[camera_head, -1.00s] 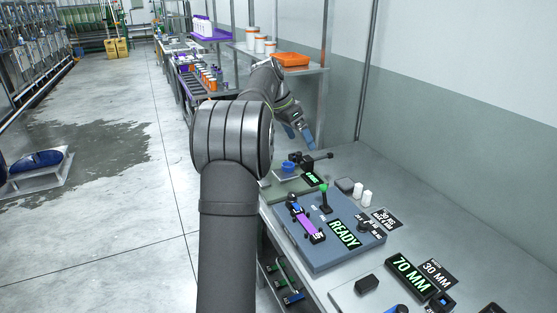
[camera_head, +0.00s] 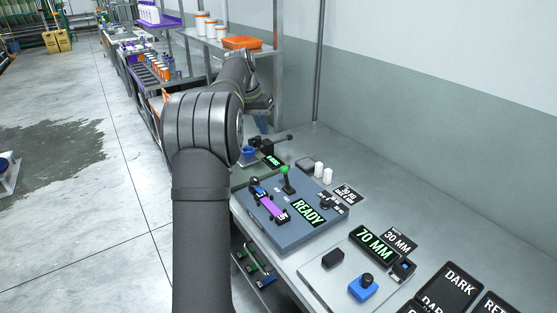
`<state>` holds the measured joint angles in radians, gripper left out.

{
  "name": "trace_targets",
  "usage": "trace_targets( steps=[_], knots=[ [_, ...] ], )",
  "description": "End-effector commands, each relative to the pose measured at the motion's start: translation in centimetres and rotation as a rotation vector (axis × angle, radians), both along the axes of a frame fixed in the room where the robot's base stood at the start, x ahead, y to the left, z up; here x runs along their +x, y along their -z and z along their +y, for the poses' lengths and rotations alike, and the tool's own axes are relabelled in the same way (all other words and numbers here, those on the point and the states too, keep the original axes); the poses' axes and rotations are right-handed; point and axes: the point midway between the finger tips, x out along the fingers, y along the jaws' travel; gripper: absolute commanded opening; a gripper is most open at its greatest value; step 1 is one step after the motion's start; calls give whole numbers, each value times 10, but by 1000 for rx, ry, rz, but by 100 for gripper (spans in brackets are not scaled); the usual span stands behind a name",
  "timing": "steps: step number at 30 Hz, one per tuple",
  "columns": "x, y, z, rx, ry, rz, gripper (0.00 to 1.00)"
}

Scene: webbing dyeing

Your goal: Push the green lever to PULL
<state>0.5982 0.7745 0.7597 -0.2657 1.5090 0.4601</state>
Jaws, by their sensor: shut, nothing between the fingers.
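The green lever (camera_head: 285,169) has a round green knob on a dark stem and stands near the back of a blue-grey panel (camera_head: 262,233). It looks roughly upright. Small labels beside it are too small to read, so I cannot tell which marks PULL. My gripper (camera_head: 263,103) is beyond the panel, above and left of the lever and clear of it. It is shut and empty, mostly dark and partly hidden by my arm; its fingertips are not clear. A lit READY display (camera_head: 309,212) and a purple strip (camera_head: 271,207) sit on the panel.
A small blue cup (camera_head: 248,153) and a dark fixture (camera_head: 274,141) stand behind the panel. White cylinders (camera_head: 323,173) are to its right. A 70 MM display (camera_head: 374,244) and a blue device (camera_head: 363,288) are nearer. The bench by the wall is clear.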

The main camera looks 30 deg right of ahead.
Motion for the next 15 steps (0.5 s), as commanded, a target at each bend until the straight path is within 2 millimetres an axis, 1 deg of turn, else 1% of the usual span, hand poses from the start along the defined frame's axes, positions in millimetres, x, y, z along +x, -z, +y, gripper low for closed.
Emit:
trace_targets(
  steps=[1, 6, 15],
  knots=[
    [0, 5, -6, 23, -60, 3, 0],
    [2, 20, -21, 93, -297, 4, 0],
    [6, 40, -46, 158, -687, -27, 0]
  ],
)
